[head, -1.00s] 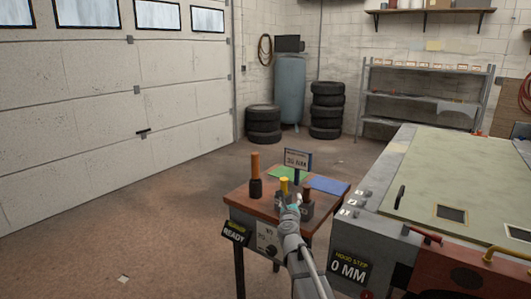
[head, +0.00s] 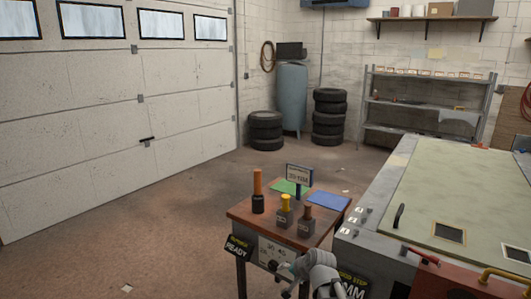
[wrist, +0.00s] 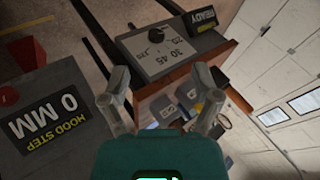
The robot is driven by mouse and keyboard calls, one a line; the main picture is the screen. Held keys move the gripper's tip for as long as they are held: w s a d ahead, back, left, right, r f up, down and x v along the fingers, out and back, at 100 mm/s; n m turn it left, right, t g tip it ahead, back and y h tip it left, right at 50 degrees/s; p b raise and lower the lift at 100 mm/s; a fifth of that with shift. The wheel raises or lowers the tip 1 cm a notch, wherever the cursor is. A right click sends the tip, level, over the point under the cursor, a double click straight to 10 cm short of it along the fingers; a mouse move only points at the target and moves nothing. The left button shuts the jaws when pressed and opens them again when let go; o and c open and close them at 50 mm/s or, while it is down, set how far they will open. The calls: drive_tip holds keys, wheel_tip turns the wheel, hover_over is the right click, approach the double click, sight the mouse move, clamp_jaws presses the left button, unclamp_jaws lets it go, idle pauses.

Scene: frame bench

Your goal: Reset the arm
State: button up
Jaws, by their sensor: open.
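My gripper (wrist: 165,105) is open in the wrist view, with its two grey fingers spread apart and nothing between them. In the head view my gripper (head: 284,268) is low in front of the small wooden table (head: 238,214), apart from the things on it. On the table stand an orange-handled tool (head: 258,190), a yellow-topped piece in a grey block (head: 285,209) and a brown-topped piece in another grey block (head: 306,221). The dial panel (head: 270,250) on the table's front is partly behind my arm; it shows clearly in the wrist view (wrist: 165,50).
A large grey-green machine (head: 455,190) stands close on the right, with a red handle (head: 420,254).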

drive_tip(key=s+d+n+g+h+p, duration=0.1)
drive_tip(key=s+d+n+g+h, duration=0.1)
drive_tip(key=s, duration=0.5)
drive_tip(key=s+d+f+n+g+h+p, duration=0.1)
drive_tip(key=s+d+n+g+h, duration=0.1)
drive_tip(key=s+d, duration=0.5)
drive_tip(key=n+g, duration=0.1)
drive_tip(key=g, duration=0.1)
drive_tip(key=shift+s+d+n+g+h+p, duration=0.2)
drive_tip(key=shift+s+n+g+h+p, duration=0.1)
drive_tip(key=shift+s+n, duration=0.1)
